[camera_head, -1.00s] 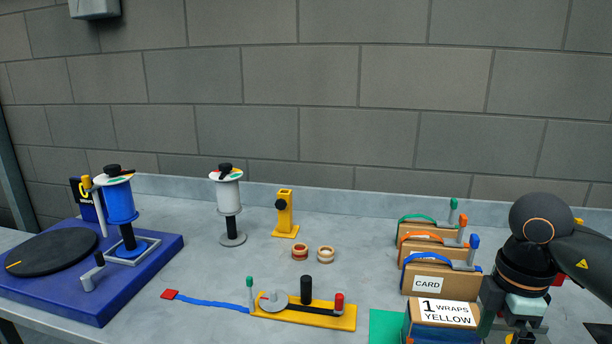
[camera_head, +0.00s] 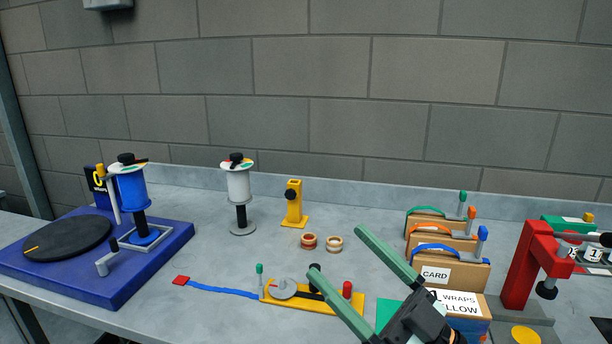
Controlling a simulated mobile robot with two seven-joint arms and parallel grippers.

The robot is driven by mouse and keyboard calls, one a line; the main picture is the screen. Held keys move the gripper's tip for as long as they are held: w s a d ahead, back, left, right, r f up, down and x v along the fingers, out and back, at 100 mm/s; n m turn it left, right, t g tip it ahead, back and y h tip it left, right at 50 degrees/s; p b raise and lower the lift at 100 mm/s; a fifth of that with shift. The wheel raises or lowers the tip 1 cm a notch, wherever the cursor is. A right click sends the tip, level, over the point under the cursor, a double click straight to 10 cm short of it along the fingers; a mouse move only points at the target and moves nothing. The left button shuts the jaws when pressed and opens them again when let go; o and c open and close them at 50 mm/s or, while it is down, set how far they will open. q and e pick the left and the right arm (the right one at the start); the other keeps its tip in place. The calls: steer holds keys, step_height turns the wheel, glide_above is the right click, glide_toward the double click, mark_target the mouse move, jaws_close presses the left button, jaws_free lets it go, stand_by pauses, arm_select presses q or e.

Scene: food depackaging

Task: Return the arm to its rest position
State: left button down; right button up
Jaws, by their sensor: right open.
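My right gripper (camera_head: 336,254) shows at the lower middle right, its two long green fingers spread wide with nothing between them. It hangs in front of the yellow tool base (camera_head: 325,300) and partly covers the box labelled "WRAPS" and "LLOW" (camera_head: 461,303). Its wrist leaves the picture at the bottom edge. My left gripper is not in the picture.
A blue turntable base (camera_head: 150,262) stands at the left, with a white spool (camera_head: 238,186) and a yellow stand (camera_head: 294,208) further right. Several card boxes (camera_head: 454,272) stand at the right beside a red press (camera_head: 524,265). The grey table is clear around two tape rolls (camera_head: 309,241).

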steer(key=w+d+f+m+t+h, duration=0.1)
steer(key=d+f+m+h, duration=0.6)
steer(key=f+h, duration=0.25)
steer(key=w+d+f+m+h, duration=0.1)
steer(key=d+f+m+h, duration=0.6)
steer(key=f+h, duration=0.25)
steer(key=s+d+f+n+g, duration=0.2)
steer(key=s+f+g, duration=1)
steer(key=s+f, duration=0.85)
steer(key=w+a+f+t+y, duration=0.1)
steer(key=w+a+f+t, duration=0.3)
steer(key=f, duration=0.5)
steer(key=shift+a+t+y, duration=0.35)
steer(key=shift+t+y, duration=0.05)
steer(key=shift+t, duration=0.3)
steer(key=shift+f, duration=0.1)
